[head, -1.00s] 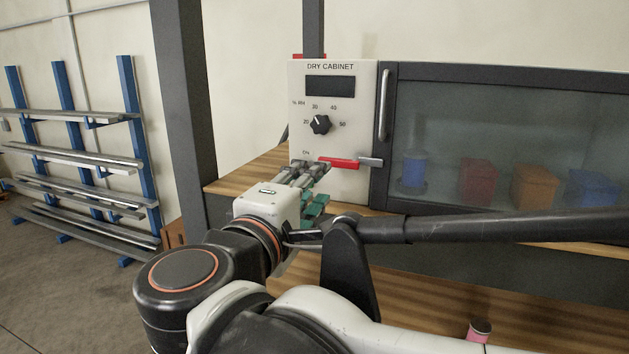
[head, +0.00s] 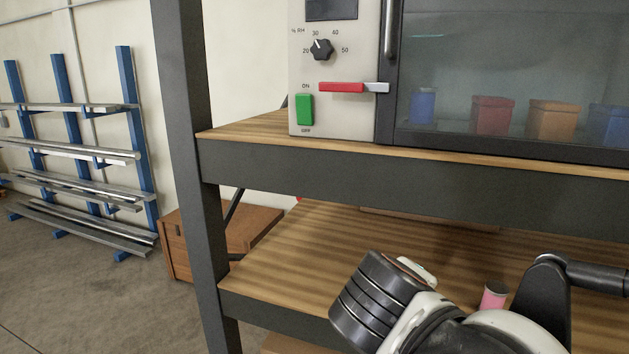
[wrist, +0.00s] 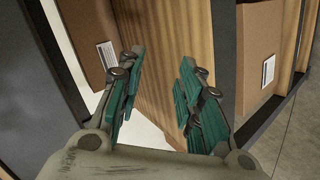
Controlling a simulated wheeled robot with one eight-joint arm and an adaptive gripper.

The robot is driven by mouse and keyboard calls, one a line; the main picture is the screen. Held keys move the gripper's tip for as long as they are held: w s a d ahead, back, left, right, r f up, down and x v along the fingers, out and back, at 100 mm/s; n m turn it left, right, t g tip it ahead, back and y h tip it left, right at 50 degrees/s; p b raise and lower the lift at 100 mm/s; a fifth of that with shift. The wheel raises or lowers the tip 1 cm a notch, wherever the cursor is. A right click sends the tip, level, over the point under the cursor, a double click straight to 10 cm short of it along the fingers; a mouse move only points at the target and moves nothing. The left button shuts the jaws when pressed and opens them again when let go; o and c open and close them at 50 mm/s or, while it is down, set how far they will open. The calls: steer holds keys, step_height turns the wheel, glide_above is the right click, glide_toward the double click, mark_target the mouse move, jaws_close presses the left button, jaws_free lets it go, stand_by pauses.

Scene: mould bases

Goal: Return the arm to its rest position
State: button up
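My gripper (wrist: 158,100) shows in the wrist view with its two green-padded fingers spread apart and nothing between them. It is out of sight in the head view, where only part of my arm shows at the lower right. In the wrist view, wooden boards and cardboard boxes lie beyond the fingers. The dry cabinet (head: 340,112) stands on the upper shelf in the head view, with its glass door closed. Its red latch handle (head: 341,87) lies level, its green switch (head: 305,109) is below, and its knob (head: 321,49) is above.
The rack's dark post (head: 187,150) and upper shelf edge (head: 400,168) are close to my arm. A pink cylinder (head: 493,295) stands on the lower shelf. A cardboard box (wrist: 262,50) shows in the wrist view. A metal stock rack (head: 75,150) stands at the left beyond open floor.

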steer(key=s+d+f+m+y+b, duration=0.1)
steer(key=s+f+m+b, duration=0.1)
steer(key=f+b, duration=0.3)
steer(key=s+d+f+m+g+y+b, duration=0.1)
steer(key=f+b, duration=0.4)
steer(key=f, duration=0.8)
steer(key=s+d+f+m+g+y+b, duration=0.1)
steer(key=s+f+m+b, duration=0.4)
steer(key=f, duration=0.5)
steer(key=shift+d+y+b, duration=0.5)
steer(key=shift+d+y, duration=0.3)
steer(key=shift+y, duration=0.3)
steer(key=shift+c, duration=0.3)
